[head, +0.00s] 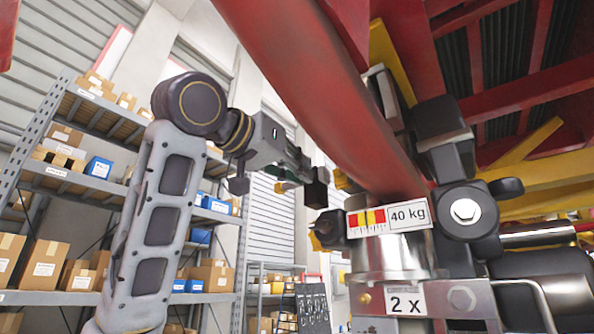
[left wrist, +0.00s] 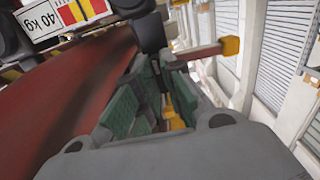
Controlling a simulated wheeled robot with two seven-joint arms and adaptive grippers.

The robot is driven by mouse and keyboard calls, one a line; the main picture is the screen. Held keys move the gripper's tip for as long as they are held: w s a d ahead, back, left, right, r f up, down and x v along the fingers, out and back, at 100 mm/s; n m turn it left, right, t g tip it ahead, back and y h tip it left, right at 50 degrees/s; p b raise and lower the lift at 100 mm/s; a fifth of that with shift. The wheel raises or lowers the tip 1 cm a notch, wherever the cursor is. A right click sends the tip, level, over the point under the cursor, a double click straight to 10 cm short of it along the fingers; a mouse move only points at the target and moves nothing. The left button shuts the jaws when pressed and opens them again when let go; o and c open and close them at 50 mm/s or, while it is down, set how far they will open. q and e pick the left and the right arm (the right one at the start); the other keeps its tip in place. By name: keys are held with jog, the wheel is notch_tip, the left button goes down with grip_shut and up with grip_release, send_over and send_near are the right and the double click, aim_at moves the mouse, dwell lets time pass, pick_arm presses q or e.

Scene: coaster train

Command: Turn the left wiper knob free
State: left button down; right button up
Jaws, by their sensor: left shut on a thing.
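My left gripper (head: 304,182) is at the left side of the thick red rail, just above and left of the 40 kg plate. In the left wrist view its green-padded fingers (left wrist: 150,98) are close together on a small thing, which I take to be the left wiper knob. The pads and fingers hide most of it, so its shape and how it sits cannot be told. A yellow part (head: 342,180) shows just right of the fingertips. A black knob-like part (head: 328,229) sits below the gripper, on the left of the metal cylinder. My right gripper is not in view.
The red rail (head: 335,110) runs close beside the left gripper. The 40 kg plate (head: 390,219) and metal cylinder (head: 395,262) stand to the right. A red bar with a yellow end (left wrist: 230,46) is near the fingers. Shelves with boxes (head: 40,260) are far behind.

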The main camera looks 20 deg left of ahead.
pick_arm(q)
jog(key=c, duration=1.5)
grip_release()
jog(key=shift+s, duration=0.1)
jog(key=v, duration=1.1)
jog(key=shift+s+a, duration=0.15)
jog(key=shift+s, duration=0.25)
